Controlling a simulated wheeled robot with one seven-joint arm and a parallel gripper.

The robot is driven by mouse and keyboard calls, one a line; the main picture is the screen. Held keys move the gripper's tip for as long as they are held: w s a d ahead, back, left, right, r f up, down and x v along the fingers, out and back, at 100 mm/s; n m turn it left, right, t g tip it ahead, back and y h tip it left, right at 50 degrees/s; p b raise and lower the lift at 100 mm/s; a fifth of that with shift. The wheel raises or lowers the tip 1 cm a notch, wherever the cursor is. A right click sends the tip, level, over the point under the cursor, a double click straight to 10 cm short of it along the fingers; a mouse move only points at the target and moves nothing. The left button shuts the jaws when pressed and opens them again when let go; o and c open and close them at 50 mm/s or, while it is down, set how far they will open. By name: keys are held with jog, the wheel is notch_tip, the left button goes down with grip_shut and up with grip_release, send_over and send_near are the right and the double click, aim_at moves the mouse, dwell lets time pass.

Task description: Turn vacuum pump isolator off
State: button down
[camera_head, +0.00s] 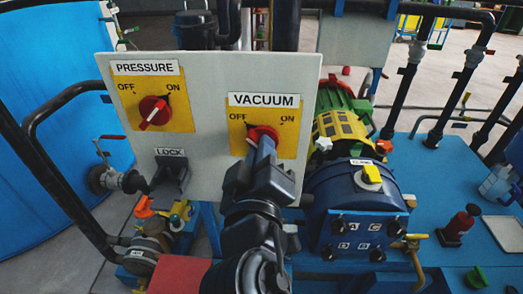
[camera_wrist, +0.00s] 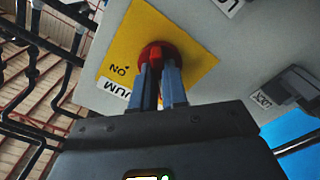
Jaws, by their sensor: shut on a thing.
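The VACUUM isolator is a red rotary knob (camera_head: 270,131) on a yellow plate (camera_head: 290,144) with OFF at upper left and ON at upper right. My gripper (camera_head: 258,146) reaches up to it from below and covers much of it. In the wrist view the two grey-blue fingers (camera_wrist: 160,80) are shut on the red knob (camera_wrist: 157,50), one on each side of its raised handle. ON shows beside it there; OFF is hidden. I cannot tell clearly which mark the handle points to.
The PRESSURE knob (camera_head: 154,111) is at left on the same grey panel (camera_head: 215,78), its handle slanting toward ON. A LOCK fitting (camera_head: 171,172) sits below it. A blue pump (camera_head: 355,205) stands close right of my arm. Black pipes (camera_head: 60,100) run at left.

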jog(key=c, duration=1.2)
grip_release()
jog(key=shift+o, duration=0.2)
jog(key=shift+s, duration=0.1)
jog(key=s+b, duration=0.1)
jog(key=s, duration=0.6)
jog(key=shift+s+a+b, duration=0.15)
jog(key=shift+s+b, duration=0.15)
jog(key=shift+b, duration=0.1)
